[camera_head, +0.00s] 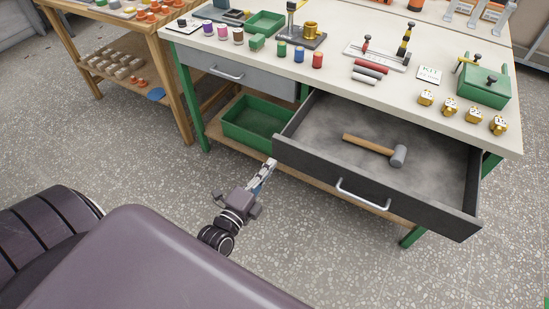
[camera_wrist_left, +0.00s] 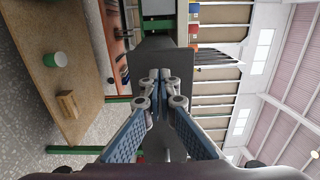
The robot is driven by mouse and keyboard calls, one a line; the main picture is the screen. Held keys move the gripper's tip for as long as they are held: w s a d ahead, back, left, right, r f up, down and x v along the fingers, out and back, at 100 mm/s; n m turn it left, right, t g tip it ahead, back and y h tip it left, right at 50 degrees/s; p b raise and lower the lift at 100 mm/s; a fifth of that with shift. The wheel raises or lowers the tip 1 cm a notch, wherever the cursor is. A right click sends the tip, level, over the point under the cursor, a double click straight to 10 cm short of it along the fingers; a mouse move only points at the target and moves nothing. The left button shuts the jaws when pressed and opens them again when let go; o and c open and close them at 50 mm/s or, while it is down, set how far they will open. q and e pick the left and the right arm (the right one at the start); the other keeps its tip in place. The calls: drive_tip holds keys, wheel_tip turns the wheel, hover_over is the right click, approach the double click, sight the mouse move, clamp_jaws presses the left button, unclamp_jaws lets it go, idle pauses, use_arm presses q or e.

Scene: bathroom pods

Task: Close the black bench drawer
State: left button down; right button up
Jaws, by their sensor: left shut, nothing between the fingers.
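The black bench drawer (camera_head: 365,185) is pulled out of the right part of the workbench, with a silver bar handle (camera_head: 362,195) on its front. A hammer (camera_head: 378,148) with a wooden handle lies inside it. My left gripper (camera_head: 268,168) is shut and empty, its tips close to the left end of the drawer front; I cannot tell whether they touch. In the left wrist view the shut fingers (camera_wrist_left: 160,80) point at a dark panel (camera_wrist_left: 200,72) that looks like the drawer. My right gripper is not in view.
The workbench top (camera_head: 335,70) carries paint jars, tools, gold dice-like blocks and a green box (camera_head: 483,85). A grey drawer (camera_head: 235,72) to the left is shut. A green bin (camera_head: 255,122) sits on the lower shelf. Speckled floor in front is clear.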

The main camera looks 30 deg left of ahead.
sight(280, 153)
use_arm(q)
drive_tip(key=shift+w, duration=1.65)
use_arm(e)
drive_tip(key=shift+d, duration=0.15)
